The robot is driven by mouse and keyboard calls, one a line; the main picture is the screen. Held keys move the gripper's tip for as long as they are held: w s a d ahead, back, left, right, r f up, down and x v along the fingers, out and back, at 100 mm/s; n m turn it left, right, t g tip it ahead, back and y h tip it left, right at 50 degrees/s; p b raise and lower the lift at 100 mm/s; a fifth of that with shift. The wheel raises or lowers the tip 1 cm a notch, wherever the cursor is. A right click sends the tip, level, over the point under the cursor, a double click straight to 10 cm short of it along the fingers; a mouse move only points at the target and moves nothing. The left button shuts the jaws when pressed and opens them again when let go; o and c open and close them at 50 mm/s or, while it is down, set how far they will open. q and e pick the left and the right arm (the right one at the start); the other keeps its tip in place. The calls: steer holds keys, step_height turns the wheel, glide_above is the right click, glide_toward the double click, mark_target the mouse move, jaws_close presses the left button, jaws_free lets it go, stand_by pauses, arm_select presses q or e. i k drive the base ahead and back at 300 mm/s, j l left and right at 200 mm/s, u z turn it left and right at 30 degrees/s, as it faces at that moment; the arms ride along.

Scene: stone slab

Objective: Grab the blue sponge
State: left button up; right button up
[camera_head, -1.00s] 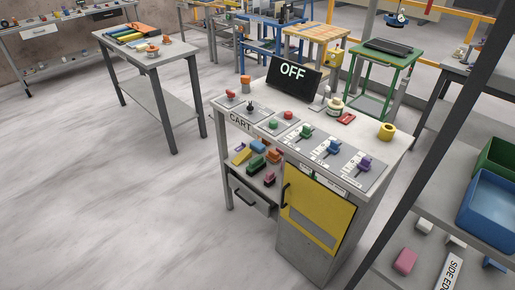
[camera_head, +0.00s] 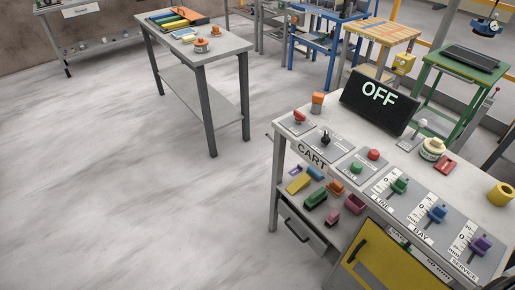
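I cannot make out a clear blue sponge. A small blue object (camera_head: 315,173) lies at the back of the open shelf under the cart top, among other coloured pieces; it is too small to tell what it is. The grey cart (camera_head: 335,140) stands at the right, with an OFF display (camera_head: 379,98) on top. Neither of my grippers is in view.
The cart top carries a red button (camera_head: 373,154), several sliders and a yellow ring (camera_head: 499,194). A yellow door (camera_head: 378,262) and a drawer (camera_head: 302,228) are below. A grey table (camera_head: 205,52) stands at the back left. Floor at left is clear.

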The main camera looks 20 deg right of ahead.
mark_target(314, 173)
steer(key=i+u, duration=0.45)
steer(key=i, duration=0.9)
steer(key=i+z, duration=0.35)
steer(key=i+j+z, duration=0.2)
steer(key=i+z, duration=0.35)
steer(key=z, duration=0.3)
steer(key=i+j+z, duration=0.1)
steer(key=z, duration=0.35)
steer(key=i+j+z, duration=0.1)
steer(key=z, duration=0.3)
steer(key=i+j+z, duration=0.15)
steer(key=z, duration=0.3)
steer(key=i+j+z, duration=0.1)
steer(key=j+z, duration=0.15)
steer(key=z, duration=0.2)
